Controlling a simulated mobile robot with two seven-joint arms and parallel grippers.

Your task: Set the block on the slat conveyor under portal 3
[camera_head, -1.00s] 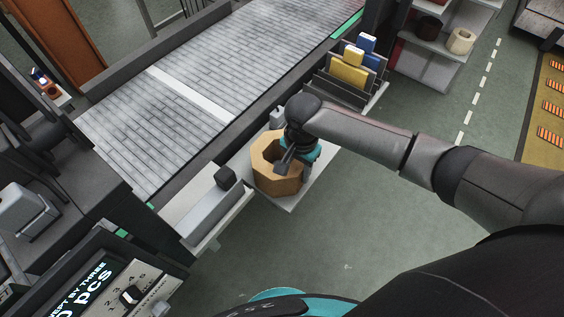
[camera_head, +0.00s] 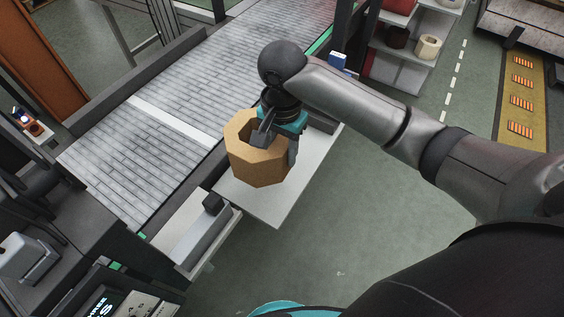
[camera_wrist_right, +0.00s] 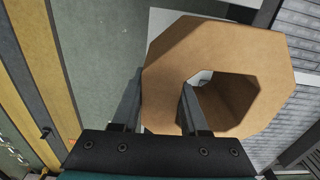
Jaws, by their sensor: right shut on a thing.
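The block (camera_head: 257,168) is a tan octagonal ring with a hole through it. My right gripper (camera_head: 279,142) is shut on its wall, with one finger in the hole and one outside; the right wrist view shows the block (camera_wrist_right: 215,52) and both fingers (camera_wrist_right: 162,82). The block appears raised above a pale side shelf (camera_head: 270,208), beside the conveyor's near edge. The slat conveyor (camera_head: 105,160) runs diagonally at left, grey with a white cross stripe (camera_head: 172,120). I cannot read a portal number. My left gripper is not in view.
A grey box-shaped ledge with a small black cube (camera_head: 213,203) stands left of the shelf. Dark rails border the conveyor. A shelf unit with pots (camera_head: 428,47) stands at upper right. The visible slats are bare.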

